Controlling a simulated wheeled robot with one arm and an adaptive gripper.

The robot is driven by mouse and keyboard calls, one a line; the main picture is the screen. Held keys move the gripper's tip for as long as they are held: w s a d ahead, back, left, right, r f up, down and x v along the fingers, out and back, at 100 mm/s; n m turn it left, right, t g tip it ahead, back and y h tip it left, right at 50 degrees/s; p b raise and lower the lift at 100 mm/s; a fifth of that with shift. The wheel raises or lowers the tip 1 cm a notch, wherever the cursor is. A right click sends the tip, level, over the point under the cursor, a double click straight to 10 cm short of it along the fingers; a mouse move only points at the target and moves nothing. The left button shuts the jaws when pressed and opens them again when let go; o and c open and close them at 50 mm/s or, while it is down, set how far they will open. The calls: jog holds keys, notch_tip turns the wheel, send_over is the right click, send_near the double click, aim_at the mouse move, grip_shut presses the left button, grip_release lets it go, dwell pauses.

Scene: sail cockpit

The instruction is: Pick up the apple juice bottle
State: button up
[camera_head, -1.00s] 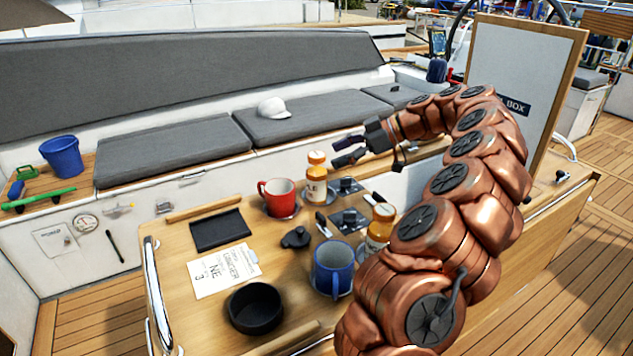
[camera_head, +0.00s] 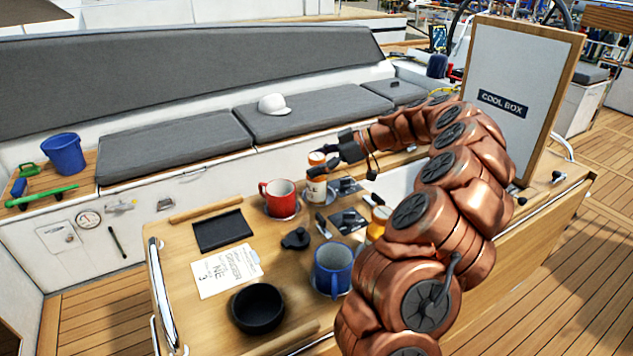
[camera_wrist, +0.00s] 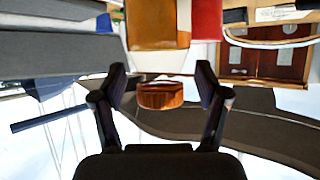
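A juice bottle (camera_head: 316,190) with an orange cap and pale label stands at the far side of the wooden table; its label is too small to read. My gripper (camera_head: 332,157) is at its cap height, just right of it in the head view. In the wrist view my gripper (camera_wrist: 161,78) is open, with an orange cap (camera_wrist: 160,96) showing between its two fingers; contact cannot be told. A similar bottle (camera_head: 378,220) stands nearer, mostly hidden behind my arm. Which one is apple juice cannot be read.
A red mug (camera_head: 277,196) stands close left of the far bottle. A blue mug (camera_head: 332,270), black bowl (camera_head: 257,308), black lid (camera_head: 296,239), black tray (camera_head: 222,231) and paper card (camera_head: 226,270) lie nearer. A cool box panel (camera_head: 520,85) stands upright at right.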

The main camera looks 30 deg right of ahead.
grip_shut()
dwell(0.4)
